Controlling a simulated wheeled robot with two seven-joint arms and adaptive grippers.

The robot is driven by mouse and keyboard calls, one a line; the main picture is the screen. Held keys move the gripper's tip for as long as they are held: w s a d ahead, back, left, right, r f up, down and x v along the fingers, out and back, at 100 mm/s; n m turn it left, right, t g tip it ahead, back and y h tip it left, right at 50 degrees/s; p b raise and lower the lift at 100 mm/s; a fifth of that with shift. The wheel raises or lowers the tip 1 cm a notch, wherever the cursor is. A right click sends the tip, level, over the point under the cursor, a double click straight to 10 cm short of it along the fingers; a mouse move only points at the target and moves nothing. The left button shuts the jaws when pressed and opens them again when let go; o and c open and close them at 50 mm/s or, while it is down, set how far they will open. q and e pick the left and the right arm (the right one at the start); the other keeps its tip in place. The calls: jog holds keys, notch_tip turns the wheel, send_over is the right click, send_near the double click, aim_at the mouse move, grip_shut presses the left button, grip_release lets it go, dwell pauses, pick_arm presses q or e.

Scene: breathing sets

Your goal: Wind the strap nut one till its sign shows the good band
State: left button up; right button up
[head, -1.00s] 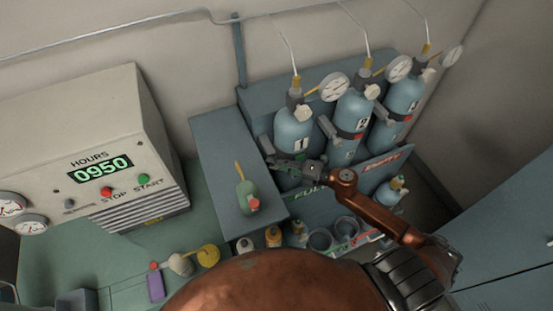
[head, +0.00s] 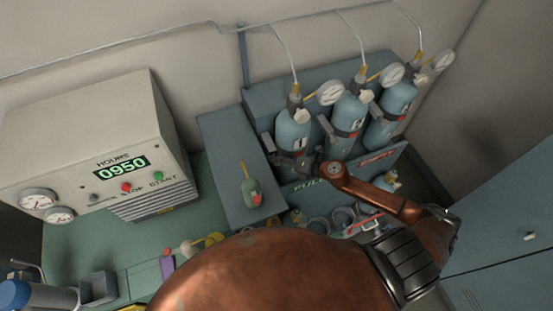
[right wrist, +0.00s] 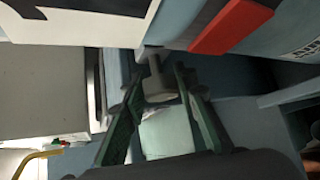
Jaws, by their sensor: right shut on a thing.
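Bottle one (head: 293,130), a blue cylinder with a white label 1, stands leftmost of three in the rack. A dark strap (head: 285,153) goes round it low down. My right gripper (head: 297,164) is at the lower front of this bottle, small and dark in the head view. In the right wrist view its green-lined fingers are closed on a grey round strap nut (right wrist: 158,84). A red sign (right wrist: 230,25) shows beside the bottle's white label (right wrist: 85,18); no green shows on it. My left gripper is out of view.
Bottles two (head: 347,121) and three (head: 391,104) stand close on the right, with gauges and hoses above. A blue ledge holds a green bottle (head: 252,192) on the left. The HOURS console (head: 95,145) stands further left. My arm hides the bench front.

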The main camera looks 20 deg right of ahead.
jog(key=shift+f, duration=0.1)
jog(key=o, duration=1.2)
jog(key=shift+c, duration=0.2)
jog(key=shift+s, duration=0.1)
jog(key=v, duration=0.8)
